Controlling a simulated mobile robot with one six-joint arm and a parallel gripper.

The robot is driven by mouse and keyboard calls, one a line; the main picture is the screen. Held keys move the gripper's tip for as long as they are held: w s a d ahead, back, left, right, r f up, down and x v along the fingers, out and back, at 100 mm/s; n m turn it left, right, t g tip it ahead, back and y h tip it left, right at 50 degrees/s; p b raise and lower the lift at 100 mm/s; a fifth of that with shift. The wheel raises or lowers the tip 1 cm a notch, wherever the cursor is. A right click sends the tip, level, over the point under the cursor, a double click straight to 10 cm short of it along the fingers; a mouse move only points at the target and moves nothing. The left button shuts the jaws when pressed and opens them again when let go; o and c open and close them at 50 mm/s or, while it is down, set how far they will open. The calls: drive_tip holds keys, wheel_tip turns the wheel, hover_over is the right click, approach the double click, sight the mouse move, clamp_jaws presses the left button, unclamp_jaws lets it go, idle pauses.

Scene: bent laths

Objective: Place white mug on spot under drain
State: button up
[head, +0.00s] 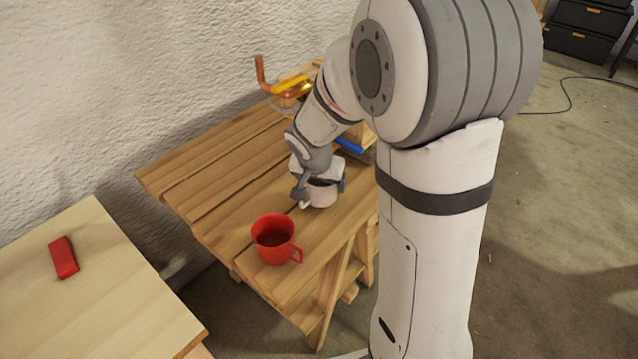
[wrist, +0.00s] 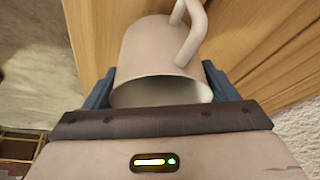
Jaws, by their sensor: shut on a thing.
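The white mug (head: 321,193) is in my gripper (head: 318,184) over the right part of the slatted wooden table in the head view. In the wrist view the white mug (wrist: 160,52) sits between the two dark fingers of my gripper (wrist: 168,88), which are shut on its sides. Its handle points away from the gripper, toward the top of that view. I cannot tell whether the mug touches the slats. A copper pipe with a yellow handle (head: 290,83) stands at the table's far end, maybe the drain. My arm partly hides that end, and the spot under it is not clear.
A red mug (head: 273,239) stands near the front of the slatted table (head: 205,176), close to the white mug. A pale table (head: 75,285) at lower left bears a red block (head: 63,258). The rough wall (head: 130,80) runs behind. The slatted table's left part is clear.

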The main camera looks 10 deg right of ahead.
drive_tip(key=shift+s+f, duration=0.25)
drive_tip(key=shift+f, duration=0.2)
drive_tip(key=o, duration=1)
drive_tip(key=shift+s+f, duration=0.1)
drive_tip(key=shift+f, duration=0.05)
drive_tip(key=shift+r+p, duration=0.85)
drive_tip(key=shift+p, duration=0.35)
drive_tip(key=w+v, duration=0.1)
drive_tip(key=v, duration=1)
drive_tip(key=s+n, duration=0.2)
drive_tip(key=s, duration=0.4)
drive_tip(key=s+d+n+g+y, duration=0.1)
drive_tip(key=s+n, duration=0.1)
drive_tip(key=s, duration=0.3)
drive_tip(key=s+r+n+y, duration=0.1)
drive_tip(key=s+n, duration=0.1)
drive_tip(key=s, duration=0.4)
drive_tip(key=shift+s+d+g+p, duration=0.3)
drive_tip(key=shift+g+p, duration=0.05)
drive_tip(key=shift+g, duration=0.05)
